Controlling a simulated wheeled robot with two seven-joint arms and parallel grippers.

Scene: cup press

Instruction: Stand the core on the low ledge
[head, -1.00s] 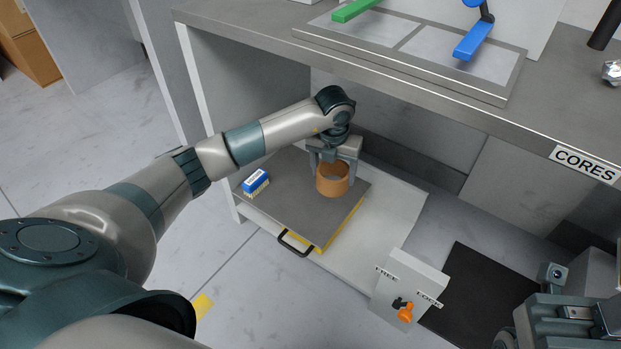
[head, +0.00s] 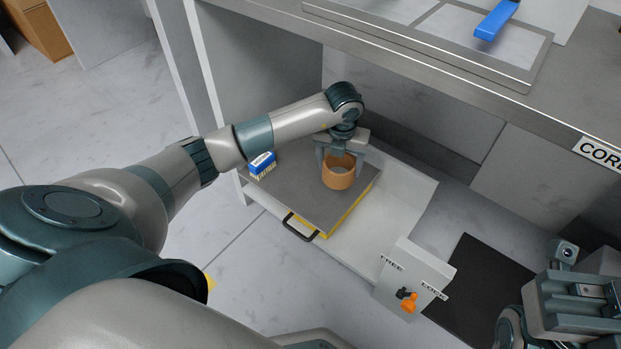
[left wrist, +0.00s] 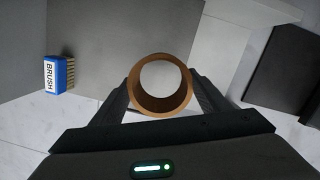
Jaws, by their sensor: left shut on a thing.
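The core is an open orange-brown ring (head: 338,179), upright at the grey-topped low ledge (head: 300,196). My left gripper (head: 340,158) comes down from above and is shut on the core. The left wrist view shows the core (left wrist: 160,104) between the two fingers, with a pale surface seen through its bore. Whether its bottom rests on the ledge or hangs just above it, I cannot tell. My right gripper (head: 580,300) is at the lower right, apart from the core; its fingertips are not clear.
A blue brush (head: 262,165) lies on the ledge's left part. The ledge has a yellow edge and a black handle (head: 299,228). A white box with an orange knob (head: 408,301) and FREE and LOCK labels stands right. A grey counter (head: 420,65) overhangs behind.

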